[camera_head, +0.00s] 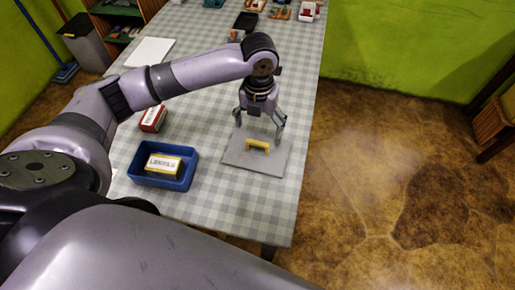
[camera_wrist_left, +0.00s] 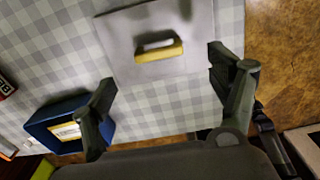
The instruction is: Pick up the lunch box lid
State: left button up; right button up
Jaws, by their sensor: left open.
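The lunch box lid (camera_head: 240,157) is a flat grey square plate with a yellow handle (camera_head: 258,144) standing up in its middle. It lies flat on the checkered table. In the left wrist view the lid (camera_wrist_left: 118,38) is at the top centre, with its yellow handle (camera_wrist_left: 160,53) between and beyond my fingers. My left gripper (camera_head: 259,124) is open, empty and pointing down above the lid, apart from the handle. A blue open box (camera_head: 140,177) holding a yellow-and-white packet (camera_head: 164,165) stands left of the lid. My right gripper is not in view.
A red box (camera_head: 152,118) stands behind the blue box. A white board (camera_head: 150,52) and several small objects lie farther back on the table. The table's right edge is close to the lid, with brown floor beyond. Checkered table around the lid is clear.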

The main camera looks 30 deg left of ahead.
aim_at(257, 142)
pick_arm(q)
jog(key=shift+f, duration=0.9)
jog(key=shift+w+f, duration=0.1)
jog(key=shift+f, duration=0.7)
jog(key=f, duration=0.3)
jog(key=shift+s+a+f+p, duration=0.1)
jog(key=shift+s+f+p, duration=0.2)
jog(key=shift+f+p, duration=0.1)
jog(key=shift+f, duration=0.45)
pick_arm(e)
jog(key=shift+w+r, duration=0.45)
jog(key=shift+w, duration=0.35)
pick_arm(q)
jog(key=shift+c, duration=0.4)
jog(key=c, duration=1.2)
jog(key=shift+o, duration=0.2)
jog(key=shift+r, duration=0.1)
